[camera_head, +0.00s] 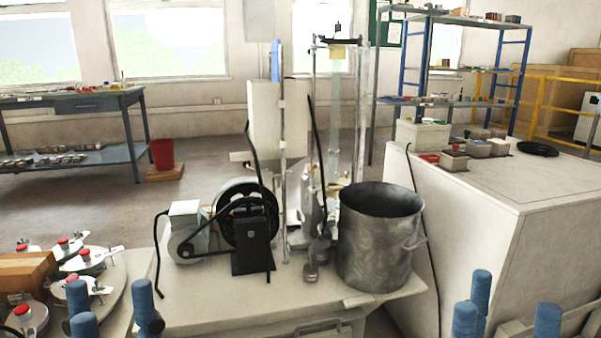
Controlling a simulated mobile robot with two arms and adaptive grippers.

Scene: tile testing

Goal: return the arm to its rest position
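My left gripper (110,306) shows at the bottom left of the head view. Only its blue fingers are seen, pointing up and spread apart with nothing held between them. My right gripper (513,308) shows at the bottom right, also as blue fingers standing apart and empty. The palms, wrists and most of both arms are below the picture edge. The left fingers overlap the round platform (113,291) in the picture. The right fingers show in front of the large white cabinet (470,205).
A bench machine with a motor and black belt wheel (240,213) and a metal pot (380,235) stand in the middle. A cardboard box (25,272) and red-knobbed metal clamps (84,258) are at the left. A blue shelf rack (450,102) stands behind.

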